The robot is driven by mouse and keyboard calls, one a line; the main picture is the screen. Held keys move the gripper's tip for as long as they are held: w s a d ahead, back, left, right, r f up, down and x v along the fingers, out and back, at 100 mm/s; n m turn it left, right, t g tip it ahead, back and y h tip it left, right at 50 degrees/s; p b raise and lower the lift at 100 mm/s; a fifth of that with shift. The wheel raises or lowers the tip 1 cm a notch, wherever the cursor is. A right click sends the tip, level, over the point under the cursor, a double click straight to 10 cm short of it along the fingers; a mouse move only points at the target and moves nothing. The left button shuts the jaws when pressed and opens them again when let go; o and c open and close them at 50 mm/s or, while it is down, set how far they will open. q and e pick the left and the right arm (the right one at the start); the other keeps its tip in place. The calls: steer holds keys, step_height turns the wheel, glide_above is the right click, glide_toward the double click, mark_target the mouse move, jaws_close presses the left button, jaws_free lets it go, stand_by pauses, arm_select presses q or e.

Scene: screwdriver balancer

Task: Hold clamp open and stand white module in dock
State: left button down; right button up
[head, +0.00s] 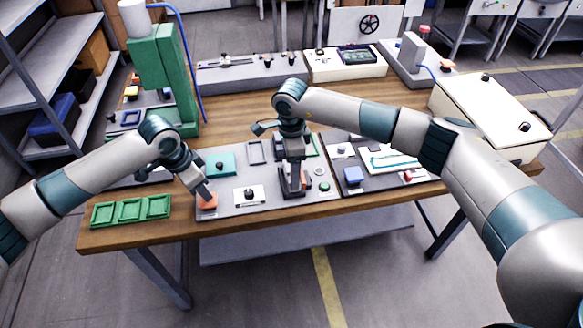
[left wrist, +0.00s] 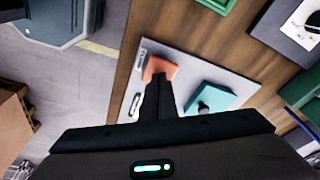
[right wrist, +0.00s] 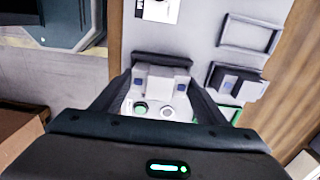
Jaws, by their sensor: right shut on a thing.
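My left gripper (head: 204,192) is shut with its fingers together. Its tips are at an orange pad (head: 207,202) at the front left of the grey board; the left wrist view shows the pad (left wrist: 160,68) just beyond the fingertips. My right gripper (head: 294,186) points down over the board. In the right wrist view its fingers close on the sides of a pale block with bluish squares, which looks like the white module (right wrist: 161,82). A dark bar (right wrist: 162,60), seemingly part of the dock, lies right beside the block. I cannot tell whether the block is seated.
A white card with a black knob (head: 250,195) lies between the grippers. A teal block (head: 219,163) and an empty grey frame (head: 256,152) are behind.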

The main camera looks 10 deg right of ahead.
steer(key=shift+f, duration=0.75)
steer(key=o, duration=1.2)
steer(key=shift+o, duration=0.2)
step_height(320, 180, up, 12)
steer(key=shift+r, duration=0.1)
steer(key=shift+r, duration=2.95)
